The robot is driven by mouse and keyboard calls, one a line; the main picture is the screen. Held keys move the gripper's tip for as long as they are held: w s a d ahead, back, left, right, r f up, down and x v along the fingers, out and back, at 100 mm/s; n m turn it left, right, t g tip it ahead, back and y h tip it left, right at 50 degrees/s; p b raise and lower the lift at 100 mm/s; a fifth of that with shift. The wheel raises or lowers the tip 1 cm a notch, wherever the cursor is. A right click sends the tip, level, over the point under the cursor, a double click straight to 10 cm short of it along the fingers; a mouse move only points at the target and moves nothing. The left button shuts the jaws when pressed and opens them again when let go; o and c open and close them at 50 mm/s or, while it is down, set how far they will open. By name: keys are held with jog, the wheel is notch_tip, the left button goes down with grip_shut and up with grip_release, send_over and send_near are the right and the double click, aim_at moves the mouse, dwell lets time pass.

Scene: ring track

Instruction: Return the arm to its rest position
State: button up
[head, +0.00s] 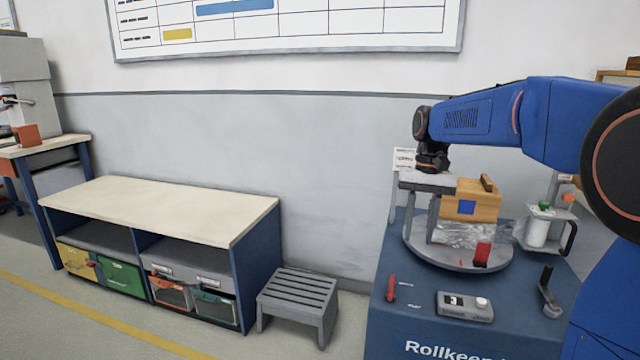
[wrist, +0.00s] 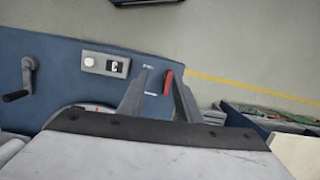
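My blue arm (head: 465,115) reaches in from the right in the head view, over a blue machine. My gripper (head: 422,222) points down above the left part of the machine's round turntable (head: 460,262). In the wrist view, the two grey fingers of my gripper (wrist: 158,85) stand apart with nothing held between them. A wooden box (head: 480,203) with a blue square stands on the turntable just right of my gripper, with clear film around its lower part. I cannot tell whether a finger touches the box.
The blue machine top (head: 415,325) carries a red lever (head: 390,289), a grey control box (head: 465,305) and a black-handled crank (head: 548,290). A film roll post (head: 538,232) stands at right. A slatted stool (head: 298,298) and a low bench (head: 160,205) with bins stand left.

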jog(key=s+d+f+n+t, duration=0.1)
jog(key=s+f+t, duration=0.1)
jog(key=s, duration=0.8)
jog(key=s+d+f+t, duration=0.1)
jog(key=s+f, duration=0.4)
jog(key=s, duration=0.5)
jog(key=s+d+f+n+t+h, duration=0.1)
jog(key=s+d+f+t, duration=0.1)
jog(key=s, duration=0.8)
jog(key=shift+f+n+t, duration=0.3)
jog(key=shift+f+t, duration=0.35)
jog(key=shift+t, duration=0.25)
